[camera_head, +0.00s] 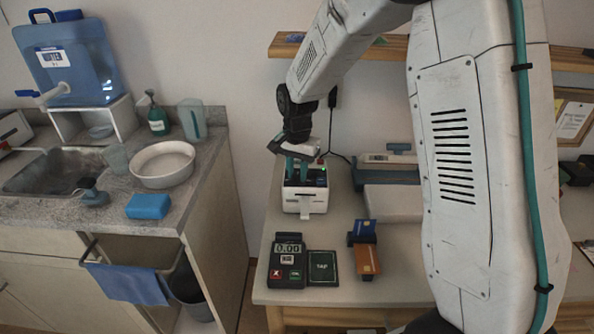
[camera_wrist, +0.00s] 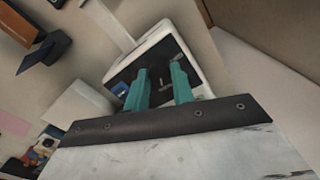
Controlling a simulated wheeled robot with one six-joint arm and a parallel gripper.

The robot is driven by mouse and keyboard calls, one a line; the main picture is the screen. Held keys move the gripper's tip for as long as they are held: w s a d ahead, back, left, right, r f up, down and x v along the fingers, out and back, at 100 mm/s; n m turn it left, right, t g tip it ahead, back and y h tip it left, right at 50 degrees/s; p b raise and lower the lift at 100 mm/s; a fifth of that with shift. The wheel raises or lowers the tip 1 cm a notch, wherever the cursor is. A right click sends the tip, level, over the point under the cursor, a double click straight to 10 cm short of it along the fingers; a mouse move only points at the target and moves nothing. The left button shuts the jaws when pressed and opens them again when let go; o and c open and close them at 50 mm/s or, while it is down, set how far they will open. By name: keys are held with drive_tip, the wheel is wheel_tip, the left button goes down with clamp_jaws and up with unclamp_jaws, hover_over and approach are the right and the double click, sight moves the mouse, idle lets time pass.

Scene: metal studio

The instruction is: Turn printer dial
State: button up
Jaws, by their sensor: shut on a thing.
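The printer (camera_head: 304,201) is a small white box with a dark top panel, standing on the table. It also shows in the wrist view (camera_wrist: 153,38), with a green light visible on its panel in the head view. My gripper (camera_head: 300,166) points down onto the panel from above. Its two teal fingers also show in the wrist view (camera_wrist: 160,84), with a narrow gap between them. They are shut on the printer dial, which is mostly hidden by the fingers, so I cannot tell which way it is turned.
A card terminal (camera_head: 288,262) and a dark TAP pad (camera_head: 323,267) lie in front of the printer. A small stand with cards (camera_head: 365,250) is to their right. A scale-like device (camera_head: 390,168) sits behind right. The sink counter (camera_head: 90,212) is at left, across a gap.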

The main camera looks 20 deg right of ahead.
sight(296, 175)
drive_tip(key=shift+m, duration=0.7)
drive_tip(key=o, duration=1)
drive_tip(key=shift+a, duration=0.1)
wheel_tip(296, 175, up, 8)
drive_tip(key=shift+f, duration=0.1)
drive_tip(key=shift+n, duration=0.3)
